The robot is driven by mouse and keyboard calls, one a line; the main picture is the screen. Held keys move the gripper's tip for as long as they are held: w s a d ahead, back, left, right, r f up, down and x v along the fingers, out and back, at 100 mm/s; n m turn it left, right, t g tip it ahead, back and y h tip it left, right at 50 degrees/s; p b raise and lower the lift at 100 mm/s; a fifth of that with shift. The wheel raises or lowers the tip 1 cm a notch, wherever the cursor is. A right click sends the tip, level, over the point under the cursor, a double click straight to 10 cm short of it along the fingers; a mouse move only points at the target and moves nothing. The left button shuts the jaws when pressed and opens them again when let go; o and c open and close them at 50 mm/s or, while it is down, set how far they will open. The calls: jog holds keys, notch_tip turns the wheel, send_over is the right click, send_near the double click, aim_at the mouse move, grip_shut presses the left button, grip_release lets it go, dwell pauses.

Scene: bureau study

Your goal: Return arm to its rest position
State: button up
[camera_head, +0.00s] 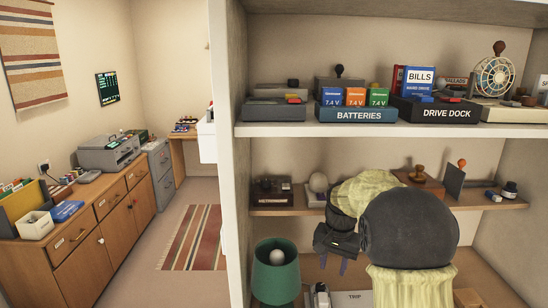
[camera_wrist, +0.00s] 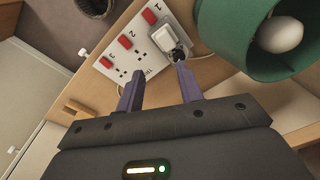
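My gripper (camera_head: 334,265) hangs at the end of my arm in front of the shelf unit, beside the green lamp and pointing down. In the wrist view my gripper (camera_wrist: 160,72) is open, with its two purple-grey fingers apart and nothing between them. Below the fingers is a white power strip (camera_wrist: 138,58) with red switches numbered 1, 2 and 3. A pale plug (camera_wrist: 168,40) sits in its socket by number 1. My arm is bent, and its dark rounded link and yellowish sleeves cover part of the lower shelves.
The green lamp (camera_head: 276,272) stands close left of my gripper; its shade (camera_wrist: 238,40) is right in the wrist view. A shelf (camera_head: 300,210) with small objects runs behind my arm. Above it are the batteries tray (camera_head: 366,115) and drive dock (camera_head: 449,113). Open floor (camera_head: 148,265) lies left.

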jog(key=s+f+n, duration=0.2)
jog(key=s+f, duration=0.1)
jog(key=s, duration=0.8)
jog(key=s+f+n+t, duration=0.1)
jog(key=s+f+n, duration=0.1)
jog(key=s, duration=0.9)
jog(key=shift+a+f+n+t, duration=0.3)
jog(key=shift+a+f+n, duration=0.1)
jog(key=shift+n, duration=0.4)
